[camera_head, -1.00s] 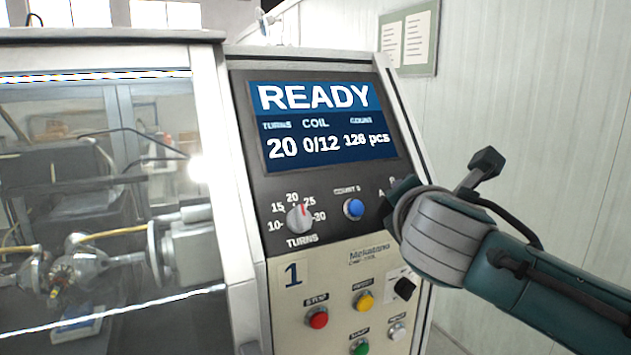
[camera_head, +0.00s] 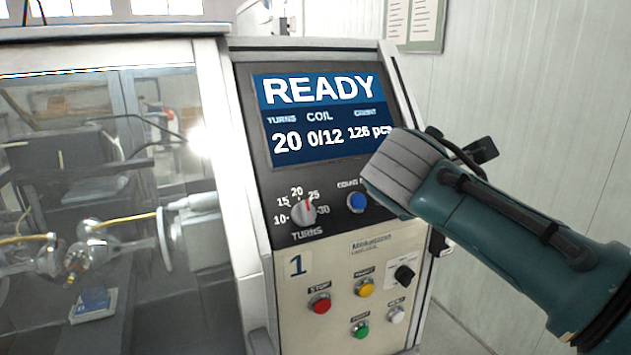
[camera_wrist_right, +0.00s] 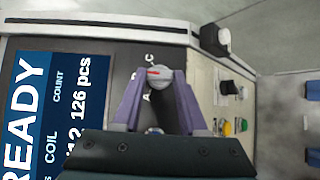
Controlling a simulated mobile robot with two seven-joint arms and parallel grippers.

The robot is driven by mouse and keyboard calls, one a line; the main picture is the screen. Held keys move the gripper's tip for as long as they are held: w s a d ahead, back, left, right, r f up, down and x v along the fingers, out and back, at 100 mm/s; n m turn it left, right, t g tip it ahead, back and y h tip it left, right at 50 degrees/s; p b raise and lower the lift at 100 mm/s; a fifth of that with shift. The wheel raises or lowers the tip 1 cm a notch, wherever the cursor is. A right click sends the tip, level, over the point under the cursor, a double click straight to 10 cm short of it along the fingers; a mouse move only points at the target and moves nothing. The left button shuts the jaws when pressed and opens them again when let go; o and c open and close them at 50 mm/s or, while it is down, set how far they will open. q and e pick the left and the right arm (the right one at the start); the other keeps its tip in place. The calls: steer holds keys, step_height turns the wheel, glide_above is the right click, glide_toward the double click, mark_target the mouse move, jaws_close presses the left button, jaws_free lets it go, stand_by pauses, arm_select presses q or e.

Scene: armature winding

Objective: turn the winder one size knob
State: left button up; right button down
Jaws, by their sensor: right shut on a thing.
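The size knob (camera_wrist_right: 159,77) is a grey round knob with a red mark, on the dark panel of winder one. In the right wrist view, letters A and C show beside it, and the red mark points to the left of the picture. My right gripper (camera_wrist_right: 158,84) has its two purple fingers on either side of the knob and is shut on it. In the head view my right wrist hides the knob and the fingers. The winder's screen (camera_head: 320,118) reads READY, 20 turns, coil 0/12. My left gripper is in neither view.
The grey turns knob (camera_head: 303,213) and the blue count button (camera_head: 357,201) lie left of my right wrist. Below are red stop (camera_head: 319,303), yellow (camera_head: 364,288), green (camera_head: 360,329), white (camera_head: 396,315) and black (camera_head: 404,275) controls. A glazed winding enclosure stands at left.

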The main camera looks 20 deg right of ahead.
steer(key=shift+c, duration=2.2)
jaws_free()
steer(key=b+v, duration=0.2)
steer(key=v, duration=0.8)
steer(key=shift+f, duration=0.15)
